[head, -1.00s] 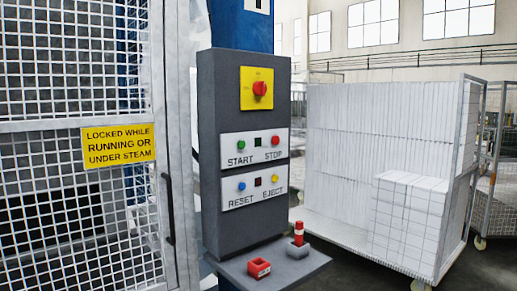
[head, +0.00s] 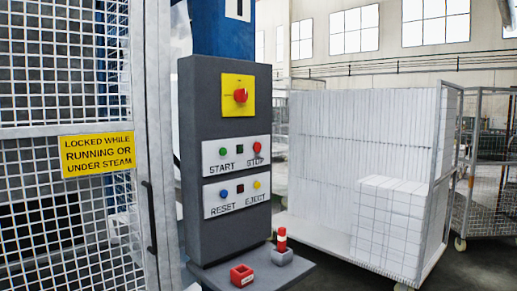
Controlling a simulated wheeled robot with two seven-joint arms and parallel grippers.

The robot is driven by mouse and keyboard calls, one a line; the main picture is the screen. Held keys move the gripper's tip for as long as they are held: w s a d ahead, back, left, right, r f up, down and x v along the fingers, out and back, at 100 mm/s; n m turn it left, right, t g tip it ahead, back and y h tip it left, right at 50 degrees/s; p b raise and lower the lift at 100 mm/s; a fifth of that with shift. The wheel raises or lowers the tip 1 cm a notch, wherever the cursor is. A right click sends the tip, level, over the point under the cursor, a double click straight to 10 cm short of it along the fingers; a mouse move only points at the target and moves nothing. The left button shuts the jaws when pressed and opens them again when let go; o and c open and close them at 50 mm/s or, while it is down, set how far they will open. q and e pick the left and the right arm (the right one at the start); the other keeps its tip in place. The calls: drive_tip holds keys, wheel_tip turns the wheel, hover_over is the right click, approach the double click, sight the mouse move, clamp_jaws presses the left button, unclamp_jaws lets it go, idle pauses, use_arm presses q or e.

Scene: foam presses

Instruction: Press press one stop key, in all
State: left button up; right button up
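The red stop key (head: 257,147) is a small round button on the upper white plate (head: 236,155) of the dark grey control panel (head: 190,150), above the label STOP. The green start key (head: 224,152) is to its left, with a small dark square between them. Below, the second plate carries a blue reset key (head: 224,194) and a yellow eject key (head: 256,184). A red rotary switch (head: 240,96) sits on a yellow plate above. Neither of my grippers is in the head view.
A shelf below the panel holds a red block (head: 241,276) and a grey holder (head: 279,257) with a red-and-white piece upright in it. A mesh gate (head: 70,220) with a yellow sign (head: 97,154) stands left. A cart of white foam blocks (head: 365,150) stands right.

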clamp_jaws()
idle(1.4)
